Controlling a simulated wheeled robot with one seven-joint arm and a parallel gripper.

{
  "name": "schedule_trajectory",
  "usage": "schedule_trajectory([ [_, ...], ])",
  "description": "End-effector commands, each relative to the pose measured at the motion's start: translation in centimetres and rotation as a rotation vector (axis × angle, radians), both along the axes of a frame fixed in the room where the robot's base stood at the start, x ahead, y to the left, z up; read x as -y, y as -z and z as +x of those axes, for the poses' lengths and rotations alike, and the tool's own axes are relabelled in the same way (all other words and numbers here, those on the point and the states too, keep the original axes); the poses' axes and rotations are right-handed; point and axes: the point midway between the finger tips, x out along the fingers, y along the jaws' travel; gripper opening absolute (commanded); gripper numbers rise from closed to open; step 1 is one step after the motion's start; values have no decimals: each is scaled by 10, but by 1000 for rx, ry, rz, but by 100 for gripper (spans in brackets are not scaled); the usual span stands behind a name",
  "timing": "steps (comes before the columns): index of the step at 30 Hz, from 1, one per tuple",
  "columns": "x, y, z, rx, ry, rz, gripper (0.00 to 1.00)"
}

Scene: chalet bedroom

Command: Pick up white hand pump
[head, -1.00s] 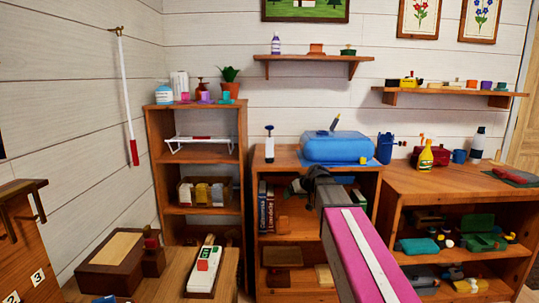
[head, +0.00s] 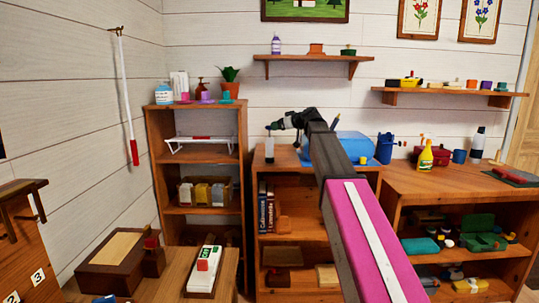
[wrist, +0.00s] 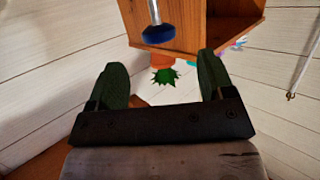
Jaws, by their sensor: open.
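The white hand pump (head: 269,151) stands upright on the top of the middle cabinet, left of the blue case. Its dark blue handle top shows on a thin pale rod in the wrist view (wrist: 160,34), which is upside down. My gripper (head: 273,127) is at the pump's upper end in the head view and partly covers the handle. In the wrist view my gripper (wrist: 163,75) is open, with nothing between its two green-black fingers. The handle lies just beyond the gap between the fingertips. I cannot tell whether a finger touches it.
The blue case (head: 354,147) lies right of the pump, partly behind my arm. A blue container (head: 384,148) stands farther right. The tall shelf (head: 150,130) at left holds a potted plant (head: 229,82) and bottles. A wall shelf (head: 313,58) hangs above.

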Motion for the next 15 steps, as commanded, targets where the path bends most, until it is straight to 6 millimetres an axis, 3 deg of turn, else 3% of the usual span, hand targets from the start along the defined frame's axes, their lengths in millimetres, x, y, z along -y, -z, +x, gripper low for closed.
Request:
schedule_trajectory([
  [3,-13,5,15,-1,0,0,75],
  [15,-36,13,41,-1,1,0,75],
])
